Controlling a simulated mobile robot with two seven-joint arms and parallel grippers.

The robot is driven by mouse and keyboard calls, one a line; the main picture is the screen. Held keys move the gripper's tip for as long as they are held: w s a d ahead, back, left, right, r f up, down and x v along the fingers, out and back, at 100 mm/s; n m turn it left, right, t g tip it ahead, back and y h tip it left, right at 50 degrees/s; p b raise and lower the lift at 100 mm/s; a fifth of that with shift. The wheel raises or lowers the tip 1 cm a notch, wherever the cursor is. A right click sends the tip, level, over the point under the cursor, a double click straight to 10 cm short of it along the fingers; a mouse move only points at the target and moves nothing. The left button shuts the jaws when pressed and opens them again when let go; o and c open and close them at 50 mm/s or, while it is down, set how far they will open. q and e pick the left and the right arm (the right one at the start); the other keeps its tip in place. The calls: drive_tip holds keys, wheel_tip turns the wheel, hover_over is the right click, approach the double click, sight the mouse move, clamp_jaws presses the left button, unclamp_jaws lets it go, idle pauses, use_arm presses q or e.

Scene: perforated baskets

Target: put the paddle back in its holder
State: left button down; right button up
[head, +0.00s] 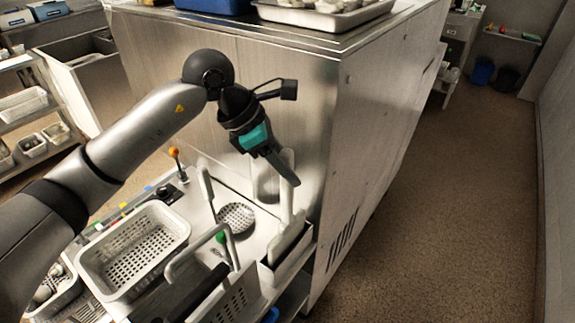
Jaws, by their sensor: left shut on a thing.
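My left gripper (281,168) reaches in from the left in front of the steel cabinet, with its fingers pointing down and right. It is shut on the upper part of the white paddle (287,207), which stands nearly upright. The fingers cover part of the paddle. Its lower end is at the narrow light holder (289,253) at the counter's right end. I cannot tell how far the paddle sits inside the holder. My right gripper is not in view.
A perforated white basket (133,248) sits on the counter at left. A round perforated dish (236,217) lies left of the holder. A basket with a raised handle (236,296) stands in front. The steel cabinet (290,100) rises close behind. Open floor (440,210) lies right.

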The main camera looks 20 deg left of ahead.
use_arm(q)
drive_tip(key=shift+c, duration=2)
unclamp_jaws()
drive_tip(key=v, duration=1.5)
